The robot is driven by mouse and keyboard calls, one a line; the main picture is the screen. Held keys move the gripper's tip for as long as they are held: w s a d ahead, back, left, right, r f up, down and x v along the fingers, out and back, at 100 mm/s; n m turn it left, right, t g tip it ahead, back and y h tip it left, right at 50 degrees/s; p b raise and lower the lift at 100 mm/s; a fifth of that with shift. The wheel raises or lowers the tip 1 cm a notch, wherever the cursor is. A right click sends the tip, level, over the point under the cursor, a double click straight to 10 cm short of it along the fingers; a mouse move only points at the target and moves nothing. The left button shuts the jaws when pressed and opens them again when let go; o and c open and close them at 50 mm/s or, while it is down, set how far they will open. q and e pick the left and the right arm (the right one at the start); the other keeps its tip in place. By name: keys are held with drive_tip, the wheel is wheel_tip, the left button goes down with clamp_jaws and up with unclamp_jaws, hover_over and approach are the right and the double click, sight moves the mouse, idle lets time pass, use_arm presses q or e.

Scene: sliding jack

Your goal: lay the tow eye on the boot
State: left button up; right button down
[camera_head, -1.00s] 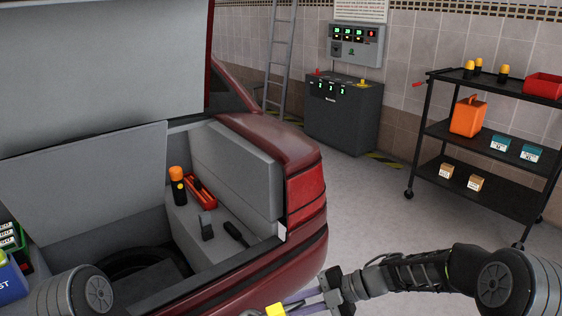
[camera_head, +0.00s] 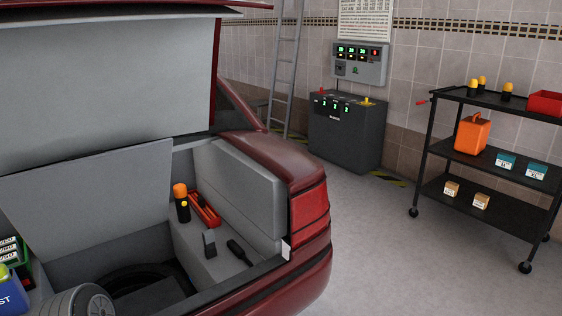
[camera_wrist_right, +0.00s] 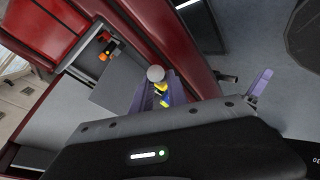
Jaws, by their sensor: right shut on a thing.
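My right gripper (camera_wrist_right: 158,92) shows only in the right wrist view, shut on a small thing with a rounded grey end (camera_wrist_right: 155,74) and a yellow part. It looks like the tow eye, but its full shape is hidden by the fingers. The boot (camera_head: 208,262) of the red car is open at the left of the head view, with a grey side ledge and a dark round well. In the wrist view the gripper shows in front of the car's red rear edge, with the boot beyond. My left gripper is out of view.
A blue box (camera_head: 12,293) is at far left. A black trolley (camera_head: 480,205) stands right; the floor between is clear.

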drive_tip(key=shift+w, duration=0.1)
drive_tip(key=w+d+r+m+t+h, duration=0.4)
drive_tip(key=w+d+m+t+h, duration=0.1)
drive_tip(key=w+d+m+h, duration=0.4)
drive_tip(key=a+r+m, duration=0.1)
drive_tip(key=a+r, duration=0.2)
drive_tip(key=a, duration=0.6)
drive_tip(key=shift+s+m+h, duration=0.3)
drive_tip(key=shift+m+h, duration=0.1)
drive_tip(key=shift+a, duration=0.1)
idle(3.7)
drive_tip(key=s+a+n+g+y, duration=0.1)
drive_tip(key=a+n+y, duration=0.3)
drive_tip(key=a, duration=0.4)
drive_tip(key=s+a+n+g+y, duration=0.1)
drive_tip(key=s+a+n+y, duration=0.2)
drive_tip(key=a, duration=0.6)
drive_tip(key=shift+s+n+g+y, duration=0.3)
drive_tip(key=shift+n+y, duration=0.1)
drive_tip(key=shift+n, duration=0.1)
drive_tip(key=shift+a, duration=0.1)
